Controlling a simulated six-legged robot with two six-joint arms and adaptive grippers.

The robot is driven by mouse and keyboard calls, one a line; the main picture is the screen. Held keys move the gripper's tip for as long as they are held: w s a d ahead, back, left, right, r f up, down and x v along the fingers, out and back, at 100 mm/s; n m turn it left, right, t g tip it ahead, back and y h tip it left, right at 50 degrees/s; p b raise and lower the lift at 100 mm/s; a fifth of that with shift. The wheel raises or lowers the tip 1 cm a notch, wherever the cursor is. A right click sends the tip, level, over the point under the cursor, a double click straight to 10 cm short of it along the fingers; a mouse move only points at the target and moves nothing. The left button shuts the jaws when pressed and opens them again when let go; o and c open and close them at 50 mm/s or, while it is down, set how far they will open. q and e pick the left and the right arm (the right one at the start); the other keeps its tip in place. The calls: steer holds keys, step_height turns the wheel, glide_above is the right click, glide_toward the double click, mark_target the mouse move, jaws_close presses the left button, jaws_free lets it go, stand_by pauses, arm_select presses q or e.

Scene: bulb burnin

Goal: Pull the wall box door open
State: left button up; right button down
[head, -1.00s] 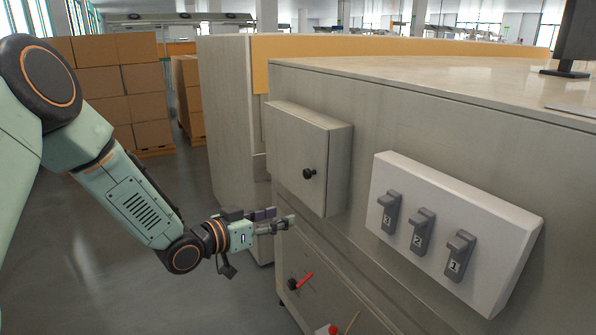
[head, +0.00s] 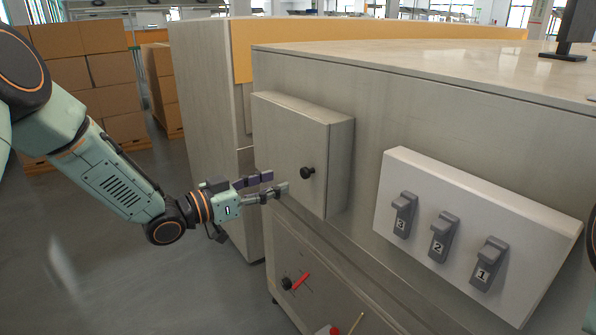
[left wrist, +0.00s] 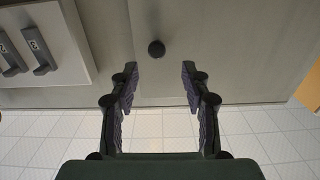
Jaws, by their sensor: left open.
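The grey wall box (head: 300,135) is on the side of the large grey cabinet, with its door shut flat. A round black knob (head: 308,173) sticks out near the door's right edge. My left gripper (head: 278,182) is open and empty just left of the knob and slightly below it. In the left wrist view the knob (left wrist: 156,49) lies ahead of the gap between the two fingertips (left wrist: 159,72), with space on both sides. The fingers do not appear to touch it. My right gripper is not in view.
A sloped white panel with several numbered grey switches (head: 438,237) is right of the box. Below are a red handle (head: 300,281) and a red knob. Cardboard boxes (head: 105,71) stand at the back left. The floor on the left is clear.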

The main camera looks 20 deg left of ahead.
mark_target(303, 173)
arm_select(q)
steer(key=b+x, duration=0.2)
steer(key=x, duration=0.5)
steer(key=shift+s+d, duration=0.15)
steer(key=shift+d, duration=0.1)
steer(key=shift+w+d+r, duration=0.2)
steer(key=shift+d+r, duration=0.05)
steer(key=shift+d, duration=0.05)
steer(key=shift+a+f, duration=0.1)
steer(key=shift+c, duration=0.2)
steer(key=shift+c, duration=0.7)
jaws_close()
